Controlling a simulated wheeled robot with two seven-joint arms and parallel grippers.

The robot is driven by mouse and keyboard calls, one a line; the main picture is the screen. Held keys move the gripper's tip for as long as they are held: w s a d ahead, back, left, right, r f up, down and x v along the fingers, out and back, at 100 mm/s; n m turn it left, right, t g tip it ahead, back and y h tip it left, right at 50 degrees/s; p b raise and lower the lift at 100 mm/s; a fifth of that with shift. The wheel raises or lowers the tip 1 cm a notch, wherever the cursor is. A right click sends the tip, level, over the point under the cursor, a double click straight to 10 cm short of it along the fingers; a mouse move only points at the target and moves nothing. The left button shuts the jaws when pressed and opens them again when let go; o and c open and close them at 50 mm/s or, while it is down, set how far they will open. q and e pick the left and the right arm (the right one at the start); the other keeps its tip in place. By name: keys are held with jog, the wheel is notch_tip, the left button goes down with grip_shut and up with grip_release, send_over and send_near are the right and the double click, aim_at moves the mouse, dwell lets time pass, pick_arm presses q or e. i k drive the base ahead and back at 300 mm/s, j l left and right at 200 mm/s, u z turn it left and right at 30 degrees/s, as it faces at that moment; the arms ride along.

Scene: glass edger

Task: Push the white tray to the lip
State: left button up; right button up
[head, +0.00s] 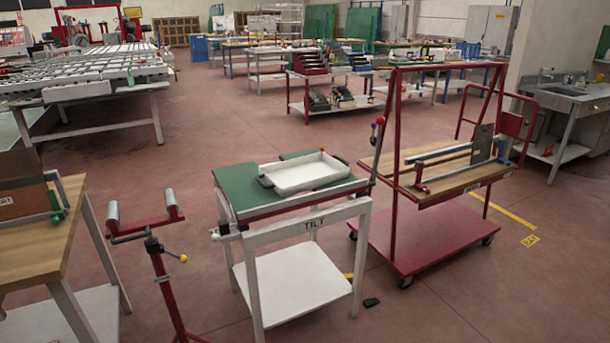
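The white tray (303,175) is a shallow, empty rectangular tray with dark handles at its left and right ends. It rests on the green top (236,188) of a white-framed table marked TILT, towards the right half of the top. A rail, grey above and red below, runs along the table's near edge like a lip (290,204). The tray's near side is close to this rail; I cannot tell whether they touch. Neither of my grippers shows in the head view.
A red trolley (420,238) with a wooden shelf stands close on the right. A red roller stand (160,265) and a wooden-topped bench (40,235) are on the left. A lever with a red knob (380,120) rises at the table's right corner. A small dark object (371,302) lies on the floor.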

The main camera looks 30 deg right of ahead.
aim_at(291, 177)
jog(key=i+l+u, duration=0.15)
jog(key=l, duration=0.65)
jog(key=i+l+u, duration=0.1)
jog(key=l, duration=0.7)
jog(key=i+l+u, duration=0.15)
jog(key=l, duration=0.7)
jog(key=i+l+u, duration=0.15)
jog(key=l, duration=0.7)
jog(key=k, duration=0.05)
